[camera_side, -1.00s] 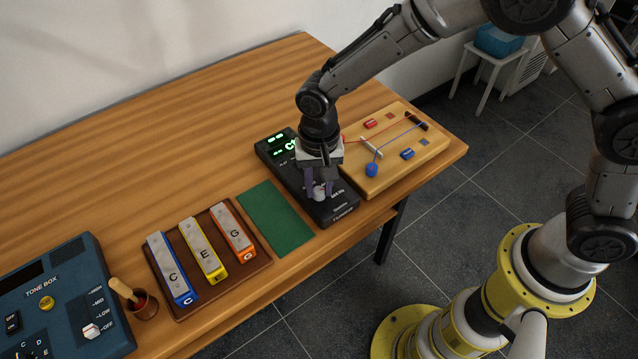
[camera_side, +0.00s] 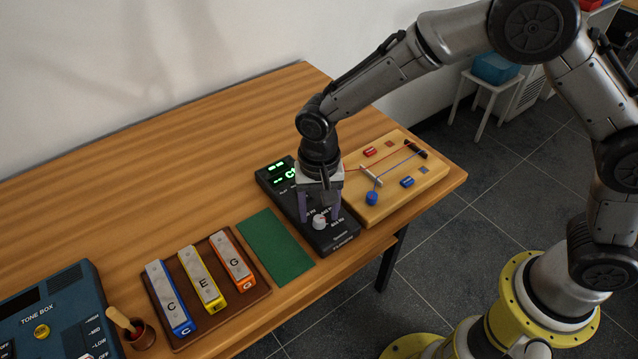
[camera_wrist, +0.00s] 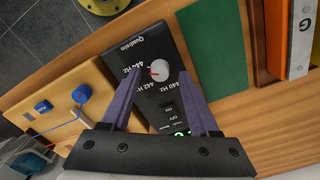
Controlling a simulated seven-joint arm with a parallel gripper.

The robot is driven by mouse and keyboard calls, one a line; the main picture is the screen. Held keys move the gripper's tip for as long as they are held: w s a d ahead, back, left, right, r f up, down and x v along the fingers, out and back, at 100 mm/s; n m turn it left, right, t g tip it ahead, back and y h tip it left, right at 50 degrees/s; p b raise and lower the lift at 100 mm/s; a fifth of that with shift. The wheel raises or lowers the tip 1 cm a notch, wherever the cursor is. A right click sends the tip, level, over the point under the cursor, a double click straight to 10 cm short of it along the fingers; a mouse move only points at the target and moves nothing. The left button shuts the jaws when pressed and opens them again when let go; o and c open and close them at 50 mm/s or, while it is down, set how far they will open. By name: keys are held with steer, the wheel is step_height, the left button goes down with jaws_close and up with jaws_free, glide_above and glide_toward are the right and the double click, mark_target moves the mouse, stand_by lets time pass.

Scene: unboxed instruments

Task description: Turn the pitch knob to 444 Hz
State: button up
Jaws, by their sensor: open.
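The pitch knob (camera_wrist: 159,76) is a round white dial on the black tuner box (camera_wrist: 151,29). In the wrist view its red mark points left, toward the 444 Hz label (camera_wrist: 124,73); exact alignment is hard to judge. The 442 Hz and 440 Hz labels sit below it in that view. The knob also shows in the side view (camera_side: 319,223). My gripper (camera_wrist: 160,70) is open, its two purple fingers apart on either side of the knob in the picture.
A wooden board (camera_side: 436,178) with cords and pegs stands close to the right of the tuner. A green mat (camera_side: 274,247) and chime bars (camera_side: 205,278) lie to the left. The back of the table is clear.

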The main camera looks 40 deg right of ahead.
mark_target(320, 218)
step_height(320, 218, up, 12)
steer(key=shift+r, duration=0.25)
stand_by(0.3)
steer(key=s+d+r+m+t, duration=0.1)
steer(key=s+d+r+t, duration=0.1)
steer(key=s+d+r, duration=0.4)
steer(key=s+d+r+t, duration=0.2)
steer(key=d+r, duration=0.6)
steer(key=d, duration=0.2)
steer(key=s+d+f+n, duration=0.2)
steer(key=s+f+n, duration=0.1)
steer(key=s, duration=0.4)
steer(key=s+d+f+n+t, duration=0.1)
steer(key=s+d+f+n, duration=0.1)
steer(key=s, duration=0.5)
steer(key=shift+d+f+n+t, duration=0.35)
steer(key=shift+d+n, duration=0.25)
steer(key=shift+n, duration=0.5)
